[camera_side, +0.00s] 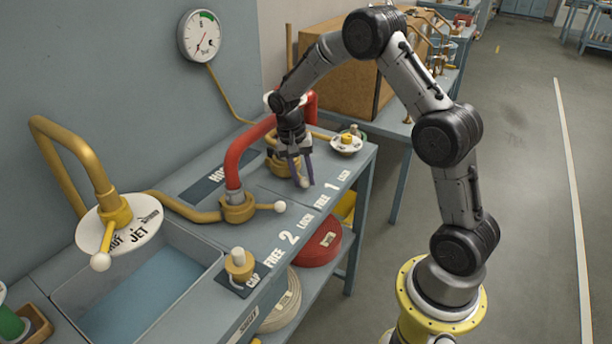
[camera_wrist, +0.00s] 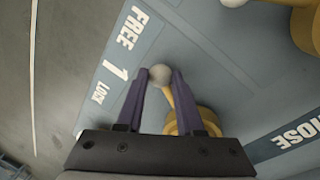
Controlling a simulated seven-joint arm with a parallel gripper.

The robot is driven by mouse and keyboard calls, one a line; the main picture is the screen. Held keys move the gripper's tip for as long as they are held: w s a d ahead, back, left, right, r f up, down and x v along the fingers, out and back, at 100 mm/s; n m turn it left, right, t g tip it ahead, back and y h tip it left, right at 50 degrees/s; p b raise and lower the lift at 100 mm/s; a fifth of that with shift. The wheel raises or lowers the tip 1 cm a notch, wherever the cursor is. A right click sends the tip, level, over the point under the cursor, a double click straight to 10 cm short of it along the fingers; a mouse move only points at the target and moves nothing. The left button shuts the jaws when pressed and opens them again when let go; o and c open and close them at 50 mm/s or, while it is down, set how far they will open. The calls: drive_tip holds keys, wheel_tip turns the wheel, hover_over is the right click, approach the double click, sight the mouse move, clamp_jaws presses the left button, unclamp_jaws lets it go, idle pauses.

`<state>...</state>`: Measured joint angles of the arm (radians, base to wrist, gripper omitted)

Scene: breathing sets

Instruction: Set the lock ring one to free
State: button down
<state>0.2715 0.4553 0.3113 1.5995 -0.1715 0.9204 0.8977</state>
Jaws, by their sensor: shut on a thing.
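Lock ring one is a brass ring (camera_side: 283,165) with a short lever ending in a white ball (camera_side: 304,183). In the wrist view the ring (camera_wrist: 205,122) is partly hidden behind my gripper, and its ball (camera_wrist: 160,73) shows between the fingertips. My gripper (camera_side: 303,180) points down, with its purple fingers shut on the ball end of the lever. The printed label "FREE 1 LOCK" (camera_wrist: 115,62) lies on the bench beside it. The lever points roughly toward the word FREE.
Lock ring two (camera_side: 238,208), on the red pipe (camera_side: 238,160), has its lever toward LOCK. A brass cap (camera_side: 239,265) stands near the front edge. A sink (camera_side: 135,280) with a JET dial (camera_side: 118,225) is at left.

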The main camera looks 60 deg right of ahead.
drive_tip(key=shift+w+r, duration=0.1)
drive_tip(key=c, duration=0.5)
unclamp_jaws()
drive_tip(key=shift+c, duration=0.2)
wheel_tip(320, 180, up, 14)
drive_tip(key=w+a, duration=0.1)
drive_tip(key=w, duration=0.1)
drive_tip(key=shift+a+f, duration=0.2)
drive_tip(key=shift+f, duration=0.05)
drive_tip(key=shift+w, duration=0.1)
